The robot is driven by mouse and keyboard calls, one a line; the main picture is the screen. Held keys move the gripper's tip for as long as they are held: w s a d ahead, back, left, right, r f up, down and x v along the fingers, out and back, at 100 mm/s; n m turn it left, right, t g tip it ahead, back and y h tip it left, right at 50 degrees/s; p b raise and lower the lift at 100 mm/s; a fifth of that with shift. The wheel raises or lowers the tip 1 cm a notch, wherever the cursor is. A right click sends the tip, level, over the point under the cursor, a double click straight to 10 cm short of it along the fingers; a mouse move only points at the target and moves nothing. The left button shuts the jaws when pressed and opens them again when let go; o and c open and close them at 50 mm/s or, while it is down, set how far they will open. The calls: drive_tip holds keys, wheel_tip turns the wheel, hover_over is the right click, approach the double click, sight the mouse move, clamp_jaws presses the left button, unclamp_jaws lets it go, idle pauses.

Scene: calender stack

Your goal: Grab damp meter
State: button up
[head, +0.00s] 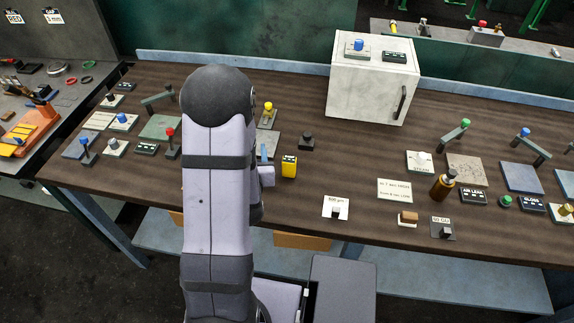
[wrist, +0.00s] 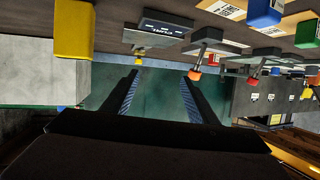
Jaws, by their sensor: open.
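The likely damp meter (head: 289,166) is a small yellow block with a dark face, standing on the brown bench just right of my arm in the head view. In the wrist view, which looks upside down, a yellow block (wrist: 75,30) at the upper left appears to be the same meter. My gripper (wrist: 162,76) is open, with nothing between its two dark fingers. The meter lies outside the fingers, off to their left in that view. In the head view my arm hides most of the gripper.
A white cabinet (head: 370,88) stands behind and right of the meter. A small black block (head: 306,142) sits close behind it. A white switch plate (head: 336,207) lies in front, to the right. Several levers and labelled panels crowd the bench on both sides.

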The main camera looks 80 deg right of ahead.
sight(289, 165)
drive_tip(key=s+m+g, duration=0.1)
drive_tip(key=s, duration=0.2)
drive_tip(key=s+f+m+g+p, duration=0.1)
drive_tip(key=s, duration=0.3)
drive_tip(key=s+a+f+g, duration=0.1)
drive_tip(key=s+g, duration=0.1)
drive_tip(key=s, duration=0.2)
drive_tip(key=shift+s+f+m+h+p, duration=0.15)
drive_tip(key=shift+f+m+h+p, duration=0.15)
drive_tip(key=shift+m, duration=0.1)
drive_tip(key=shift+a+f, duration=0.15)
drive_tip(key=shift+f, duration=0.1)
drive_tip(key=shift+d+f+b, duration=0.3)
drive_tip(key=shift+d+b, duration=0.1)
drive_tip(key=shift+b, duration=0.3)
drive_tip(key=shift+d+f+b, duration=0.15)
drive_tip(key=shift+d+b, duration=0.4)
drive_tip(key=shift+b, duration=0.05)
drive_tip(key=shift+d, duration=0.15)
